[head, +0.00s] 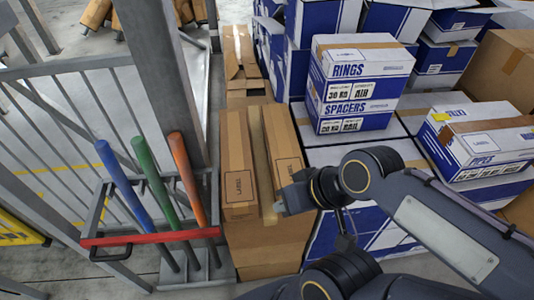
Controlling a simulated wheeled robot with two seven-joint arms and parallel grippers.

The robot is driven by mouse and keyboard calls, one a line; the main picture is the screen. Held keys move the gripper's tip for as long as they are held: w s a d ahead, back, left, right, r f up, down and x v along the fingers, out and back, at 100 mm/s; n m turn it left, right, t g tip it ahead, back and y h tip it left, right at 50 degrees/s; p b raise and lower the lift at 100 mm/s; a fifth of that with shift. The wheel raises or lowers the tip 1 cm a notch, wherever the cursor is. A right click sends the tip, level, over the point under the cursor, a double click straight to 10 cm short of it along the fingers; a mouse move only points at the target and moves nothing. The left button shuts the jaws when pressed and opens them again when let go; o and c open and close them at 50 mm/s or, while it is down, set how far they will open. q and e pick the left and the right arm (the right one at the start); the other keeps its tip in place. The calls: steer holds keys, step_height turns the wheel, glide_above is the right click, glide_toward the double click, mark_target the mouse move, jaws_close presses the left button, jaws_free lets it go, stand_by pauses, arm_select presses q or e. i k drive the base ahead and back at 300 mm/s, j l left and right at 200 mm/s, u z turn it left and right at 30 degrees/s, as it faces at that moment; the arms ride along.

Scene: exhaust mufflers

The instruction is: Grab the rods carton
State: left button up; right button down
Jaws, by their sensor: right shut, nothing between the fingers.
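I cannot make out a carton marked as rods. A blue and white carton labelled RINGS (362,62) sits on one labelled SPACERS (360,103), on top of the blue and white stack right of centre. Another blue and white carton (485,148) with hard-to-read lettering lies at the right. My right gripper (279,207) is shut and empty. In the picture it overlaps the right side of a tall brown carton (262,165); I cannot tell whether they touch. My right arm hides part of the lower stack. My left gripper is not in view.
A rack with a red bar (150,238) holds blue (122,180), green (152,175) and orange (187,178) handles at the left. A grey railing (70,120) and post (165,70) stand behind it. More cartons fill the back right.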

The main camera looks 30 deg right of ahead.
mark_target(239, 202)
steer(key=z, duration=0.8)
steer(key=l, duration=0.15)
steer(key=i+l+u, duration=0.1)
steer(key=u, duration=0.3)
steer(key=i+l+u, duration=0.1)
steer(key=u, duration=0.25)
steer(key=l+u, duration=0.25)
steer(key=u, duration=0.7)
steer(key=i+l, duration=0.05)
